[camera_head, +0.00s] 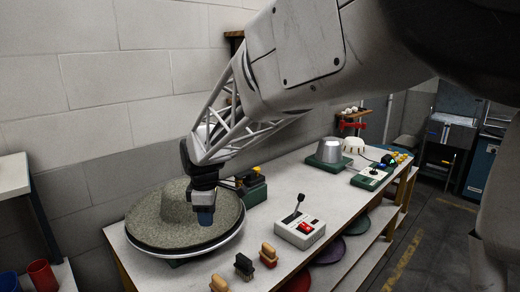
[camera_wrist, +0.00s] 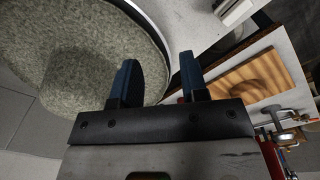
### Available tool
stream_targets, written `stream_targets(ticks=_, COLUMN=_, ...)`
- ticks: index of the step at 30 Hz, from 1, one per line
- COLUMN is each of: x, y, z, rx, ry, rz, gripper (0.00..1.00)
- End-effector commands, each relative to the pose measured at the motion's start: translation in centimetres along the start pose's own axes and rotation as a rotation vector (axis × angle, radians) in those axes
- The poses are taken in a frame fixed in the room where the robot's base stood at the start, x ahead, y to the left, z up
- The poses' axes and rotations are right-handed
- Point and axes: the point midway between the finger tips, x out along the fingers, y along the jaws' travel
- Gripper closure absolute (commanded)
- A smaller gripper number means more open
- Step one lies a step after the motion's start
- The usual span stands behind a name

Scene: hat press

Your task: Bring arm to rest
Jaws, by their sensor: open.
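My gripper (camera_head: 205,217) hangs in front of the grey felt hat in the head view, its fingers pointing down. In the wrist view its two dark blue fingers (camera_wrist: 158,80) stand apart with nothing between them. The grey felt hat (camera_head: 150,222) lies brim down on a round plate with a pale rim (camera_head: 170,258) at the near left end of the table. The hat also fills the upper left of the wrist view (camera_wrist: 75,50), beside the left finger. I cannot tell whether the gripper touches it.
On the table (camera_head: 210,268) stand a control box (camera_head: 300,233) with a red switch and lever, and several wooden-handled brushes (camera_head: 244,266). A metal dome block (camera_head: 328,152) and another control box (camera_head: 371,178) stand farther back. A wall (camera_head: 90,90) runs behind. The aisle at right is open.

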Motion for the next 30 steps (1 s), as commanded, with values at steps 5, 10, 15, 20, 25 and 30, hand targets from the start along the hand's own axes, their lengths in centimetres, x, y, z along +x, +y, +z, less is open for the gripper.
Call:
stream_targets(ticks=5, x=-2.2, y=-2.4, z=5.6, rx=0.188, ry=0.008, rz=0.022, gripper=0.60)
stream_targets(ticks=10, x=-3.9, y=-5.1, z=10.4, rx=0.368, ry=0.016, rz=0.042, gripper=0.60)
stream_targets(ticks=15, x=-5.2, y=-8.2, z=14.8, rx=0.547, ry=0.026, rz=0.062, gripper=0.60)
stream_targets(ticks=20, x=-6.0, y=-11.5, z=18.6, rx=0.715, ry=0.037, rz=0.080, gripper=0.60)
stream_targets(ticks=25, x=-6.4, y=-15.2, z=22.1, rx=0.893, ry=0.050, rz=0.099, gripper=0.60)
stream_targets(ticks=30, x=-6.5, y=-19.0, z=25.2, rx=1.072, ry=0.065, rz=0.118, gripper=0.60)
